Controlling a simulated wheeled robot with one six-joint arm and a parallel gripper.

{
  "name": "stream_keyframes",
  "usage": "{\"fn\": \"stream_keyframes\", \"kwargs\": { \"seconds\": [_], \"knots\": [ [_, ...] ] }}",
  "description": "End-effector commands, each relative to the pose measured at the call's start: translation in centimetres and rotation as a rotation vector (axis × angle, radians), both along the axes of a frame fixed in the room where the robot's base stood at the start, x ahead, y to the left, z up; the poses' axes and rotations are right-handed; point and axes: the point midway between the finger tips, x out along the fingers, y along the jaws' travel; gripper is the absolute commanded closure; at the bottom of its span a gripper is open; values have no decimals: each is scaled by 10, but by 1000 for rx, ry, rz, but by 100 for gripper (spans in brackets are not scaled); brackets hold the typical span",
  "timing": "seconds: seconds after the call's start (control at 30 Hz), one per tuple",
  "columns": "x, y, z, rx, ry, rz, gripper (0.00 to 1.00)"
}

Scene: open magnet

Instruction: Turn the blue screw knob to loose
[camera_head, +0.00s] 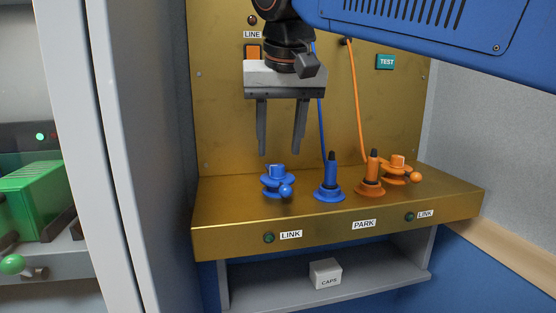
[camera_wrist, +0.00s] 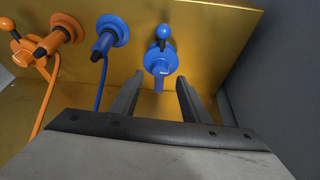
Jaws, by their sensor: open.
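The blue screw knob (camera_head: 275,180) stands on the brass shelf at the left, with a small ball handle sticking out toward the front right. In the wrist view the knob (camera_wrist: 160,60) lies beyond and between my fingertips. My gripper (camera_head: 279,153) is open and empty, pointing down above the knob. In the wrist view my gripper (camera_wrist: 158,82) shows its two fingers apart, and they do not appear to touch the knob. The blue plug (camera_head: 330,180) with its blue cable stands to the right of the knob.
An orange plug (camera_head: 371,178) and an orange screw knob (camera_head: 398,170) stand farther right on the brass shelf (camera_head: 330,218). The brass back panel (camera_head: 220,120) rises behind. A white CAPS box (camera_head: 325,273) sits on the lower shelf. A green unit (camera_head: 30,198) is at the far left.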

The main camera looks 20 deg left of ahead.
Motion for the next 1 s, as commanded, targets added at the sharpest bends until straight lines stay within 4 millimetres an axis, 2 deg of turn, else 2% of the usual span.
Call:
{"fn": "stream_keyframes", "kwargs": {
  "seconds": [0.1,0.3,0.73,0.9,1.0],
  "knots": [
    [7,3,-18,-1,1,-1,58],
    [14,7,-38,0,0,0,58],
    [16,9,-45,1,0,0,58],
    [16,9,-45,1,0,0,98],
    [16,9,-45,1,0,0,99]
  ]
}}
